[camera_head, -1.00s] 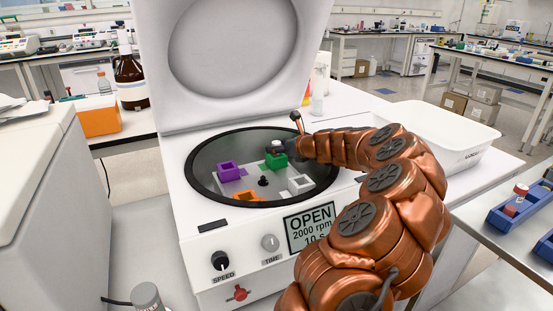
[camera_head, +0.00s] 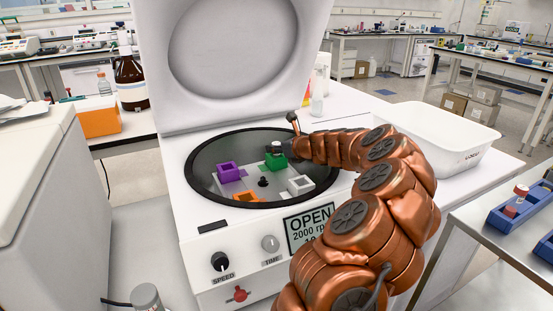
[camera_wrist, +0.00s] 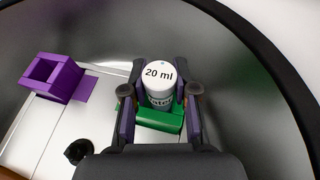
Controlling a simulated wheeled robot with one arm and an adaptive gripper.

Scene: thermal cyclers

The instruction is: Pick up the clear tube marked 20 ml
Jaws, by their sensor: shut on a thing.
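The tube marked 20 ml (camera_wrist: 159,76) shows its white cap with black lettering in the wrist view. It stands in or just above the green holder (camera_wrist: 158,118) inside the open centrifuge; I cannot tell whether its lower end is still inside. My gripper (camera_wrist: 160,92) is shut on the tube, with a finger on each side of it. In the head view, the tube's light top (camera_head: 276,144) shows just above the green holder (camera_head: 276,161), and my arm reaches in from the right. The tube's lower part is hidden.
The centrifuge bowl also has a purple holder (camera_head: 231,173), a white holder (camera_head: 300,185), an orange holder (camera_head: 246,197) and a dark centre knob (camera_head: 263,181). The dark rim surrounds them. The raised lid (camera_head: 232,95) stands behind. A white tub (camera_head: 440,128) sits at right.

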